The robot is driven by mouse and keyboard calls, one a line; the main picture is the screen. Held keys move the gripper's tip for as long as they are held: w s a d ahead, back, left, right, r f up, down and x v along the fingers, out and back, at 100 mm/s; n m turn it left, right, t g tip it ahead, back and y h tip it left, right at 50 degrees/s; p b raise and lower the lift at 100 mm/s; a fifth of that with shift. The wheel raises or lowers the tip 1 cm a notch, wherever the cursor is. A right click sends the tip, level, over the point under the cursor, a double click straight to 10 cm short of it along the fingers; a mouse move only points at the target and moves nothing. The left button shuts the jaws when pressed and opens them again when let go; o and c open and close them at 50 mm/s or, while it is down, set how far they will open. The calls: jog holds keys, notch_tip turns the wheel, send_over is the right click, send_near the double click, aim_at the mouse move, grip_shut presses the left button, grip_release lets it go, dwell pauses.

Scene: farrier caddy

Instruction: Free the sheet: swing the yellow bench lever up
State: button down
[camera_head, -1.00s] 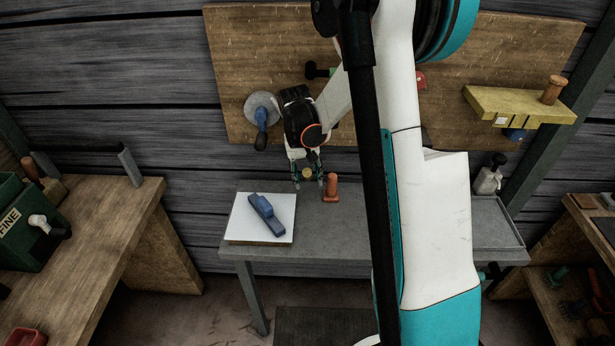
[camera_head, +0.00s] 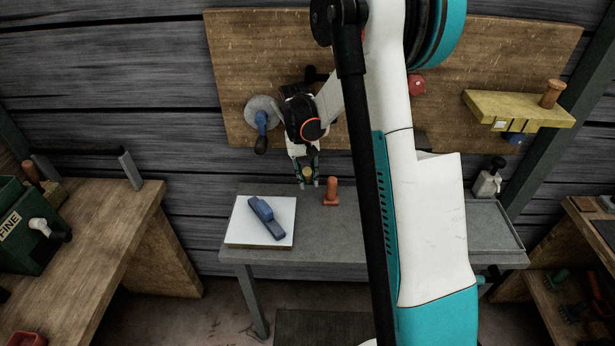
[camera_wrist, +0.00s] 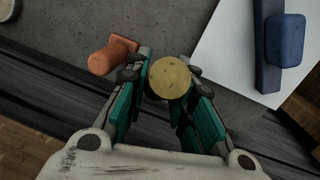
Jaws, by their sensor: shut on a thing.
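The yellow lever's round knob (camera_wrist: 168,78) sits between my gripper's fingertips in the wrist view. My gripper (camera_head: 308,184) is shut on it above the back left of the grey bench (camera_head: 350,215). The knob also shows small between the fingers in the head view (camera_head: 307,174). The rest of the lever is hidden below the knob and by my fingers. The white sheet (camera_head: 245,222) lies at the bench's left end, with a blue bar-shaped tool (camera_head: 266,216) on top of it. The tool and sheet also show at the upper right of the wrist view.
An orange peg (camera_head: 331,190) stands just right of my gripper, close beside a finger in the wrist view (camera_wrist: 113,54). A wooden wall board with a round grey disc (camera_head: 262,108) is behind. A yellow shelf (camera_head: 520,105) is at right.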

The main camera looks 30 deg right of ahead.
jog(key=c, duration=1.4)
grip_release()
jog(key=shift+o, duration=0.2)
jog(key=shift+s, duration=0.1)
